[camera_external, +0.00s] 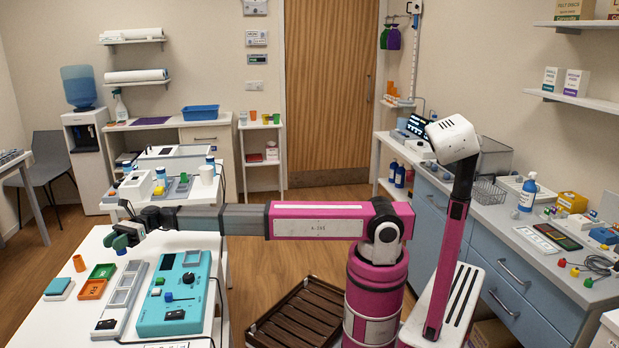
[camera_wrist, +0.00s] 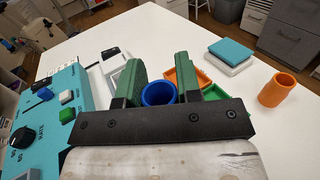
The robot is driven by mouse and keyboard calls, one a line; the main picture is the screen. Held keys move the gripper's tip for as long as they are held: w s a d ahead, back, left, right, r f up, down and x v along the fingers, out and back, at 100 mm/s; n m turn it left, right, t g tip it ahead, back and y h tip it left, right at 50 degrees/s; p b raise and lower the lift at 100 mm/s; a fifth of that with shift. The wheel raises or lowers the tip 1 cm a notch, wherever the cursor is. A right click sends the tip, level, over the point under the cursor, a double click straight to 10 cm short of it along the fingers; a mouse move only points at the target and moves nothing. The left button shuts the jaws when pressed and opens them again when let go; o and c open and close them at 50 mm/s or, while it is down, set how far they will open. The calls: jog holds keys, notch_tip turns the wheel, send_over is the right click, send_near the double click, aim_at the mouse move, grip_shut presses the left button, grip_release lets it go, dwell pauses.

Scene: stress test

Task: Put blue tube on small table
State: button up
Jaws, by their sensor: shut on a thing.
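The blue tube (camera_wrist: 158,94) sits between the two green fingers of my gripper (camera_wrist: 160,74) in the wrist view, its round open end facing the camera. My gripper is shut on it. A small narrow white table (camera_external: 262,127) with shelves stands by the door, bearing small orange, yellow and green pieces. The pictures do not settle which table is called small.
On the near table are a teal device (camera_external: 180,290), grey trays (camera_external: 122,297), orange and green trays (camera_wrist: 184,77), an orange tube (camera_wrist: 277,89) and a teal-topped block (camera_wrist: 229,54). A second cluttered white table is behind. A brown slatted crate (camera_external: 300,318) lies on the floor.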

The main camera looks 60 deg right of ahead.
jog(key=w+f, duration=0.1)
jog(key=w, duration=0.1)
jog(key=w+d+f, duration=0.1)
jog(key=w, duration=0.1)
jog(key=w+f, duration=0.1)
jog(key=w, duration=0.1)
jog(key=shift+d+f, duration=0.2)
jog(key=shift+f, duration=2.2)
jog(key=o, duration=0.9)
jog(key=shift+f, duration=0.1)
jog(key=shift+d, duration=0.15)
jog(key=v, duration=1.1)
jog(key=shift+w+d, duration=0.15)
jog(key=shift+d, duration=0.2)
jog(key=shift+c, duration=1)
